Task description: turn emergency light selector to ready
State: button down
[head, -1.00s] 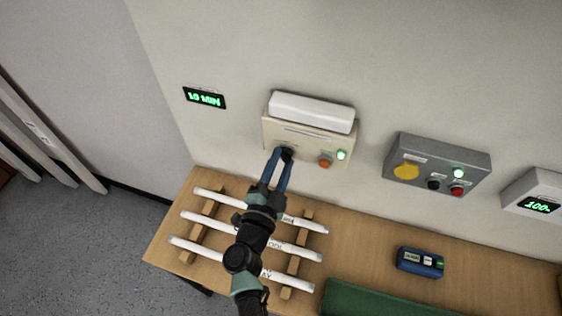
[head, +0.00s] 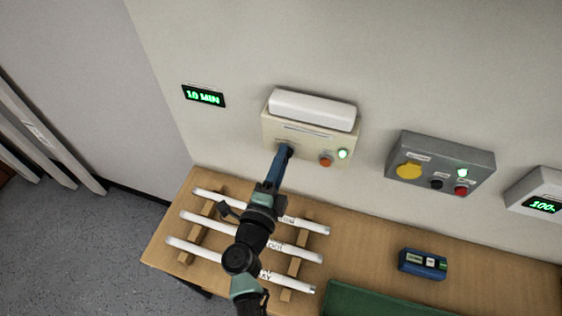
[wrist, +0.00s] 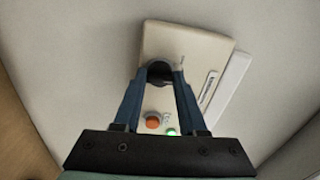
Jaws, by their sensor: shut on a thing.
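The emergency light unit (head: 308,129) is a cream box on the wall with a white lamp bar on top. It shows in the wrist view (wrist: 187,48) too. Its black selector knob (wrist: 159,72) is between my fingertips in the wrist view, and is mostly hidden behind my gripper in the head view. My gripper (head: 284,149) has its blue fingers shut on the knob. The knob's pointer direction cannot be made out. An orange button (head: 326,160) and a lit green lamp (head: 343,154) are to the right of the knob.
A wall display (head: 204,96) at left reads 10 MIN. A grey box (head: 440,163) with a yellow knob is on the wall to the right. Below, several white tubes (head: 190,247) lie on wooden rests on the bench, near my arm. A blue device (head: 423,264) lies on the bench.

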jog(key=shift+m, duration=0.5)
jog(key=shift+c, duration=2.3)
grip_release()
jog(key=b+v, duration=0.2)
jog(key=v, duration=1.1)
jog(key=shift+r, duration=0.1)
